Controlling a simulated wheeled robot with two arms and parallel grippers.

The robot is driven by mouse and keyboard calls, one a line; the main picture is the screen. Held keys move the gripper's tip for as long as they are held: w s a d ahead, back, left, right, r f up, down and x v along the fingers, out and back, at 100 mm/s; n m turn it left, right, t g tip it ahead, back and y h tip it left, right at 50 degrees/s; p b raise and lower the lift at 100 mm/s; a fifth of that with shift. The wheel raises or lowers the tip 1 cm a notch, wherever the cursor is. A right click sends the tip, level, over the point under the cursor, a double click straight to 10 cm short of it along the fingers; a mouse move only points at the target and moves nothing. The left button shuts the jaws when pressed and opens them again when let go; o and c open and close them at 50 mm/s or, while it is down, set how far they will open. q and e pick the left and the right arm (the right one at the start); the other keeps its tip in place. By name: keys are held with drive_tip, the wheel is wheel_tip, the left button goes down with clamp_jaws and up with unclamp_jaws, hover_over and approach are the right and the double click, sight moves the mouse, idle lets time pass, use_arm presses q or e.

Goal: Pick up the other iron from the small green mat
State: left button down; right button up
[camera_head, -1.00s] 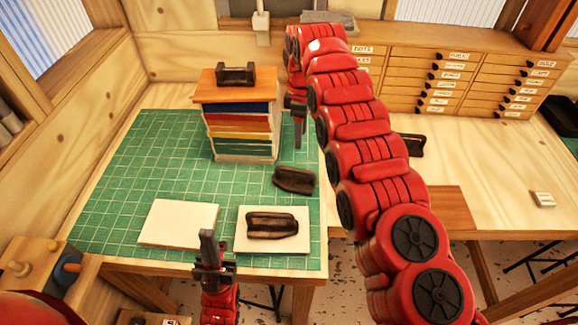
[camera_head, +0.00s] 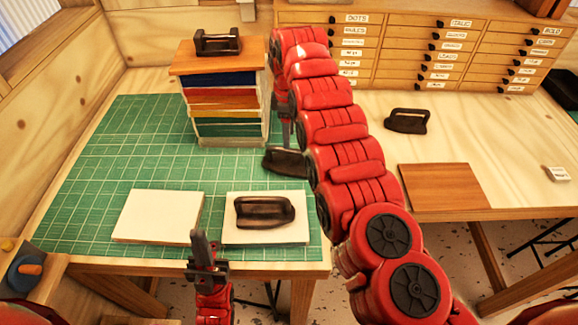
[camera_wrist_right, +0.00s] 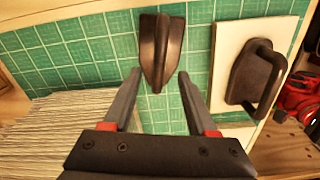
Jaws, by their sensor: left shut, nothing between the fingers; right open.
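A dark iron (camera_head: 284,161) lies on the green gridded mat (camera_head: 150,165), partly hidden behind my right arm. My right gripper (camera_head: 285,132) is above and just behind it in the head view. In the right wrist view the open fingers (camera_wrist_right: 159,74) point at this iron (camera_wrist_right: 162,45), which lies just past the fingertips, in line with the gap. A second iron (camera_head: 264,211) lies on a white board (camera_head: 290,234), at the right in the wrist view (camera_wrist_right: 256,75). My left gripper (camera_head: 199,238) is shut and empty at the mat's front edge.
A stack of coloured layers (camera_head: 227,105) with an iron (camera_head: 217,41) on top stands close left of my right gripper. Another iron (camera_head: 407,120) sits on the right bench, behind a brown board (camera_head: 445,187). A bare white board (camera_head: 158,215) lies front left.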

sight(288, 157)
drive_tip(key=shift+w+f+p, duration=0.1)
drive_tip(key=shift+f+p, duration=0.6)
drive_tip(key=shift+f, duration=0.1)
wheel_tip(288, 157, down, 3)
drive_tip(key=shift+d+r+p, duration=0.1)
drive_tip(key=shift+p, duration=0.75)
drive_tip(key=shift+f, duration=0.55)
clamp_jaws()
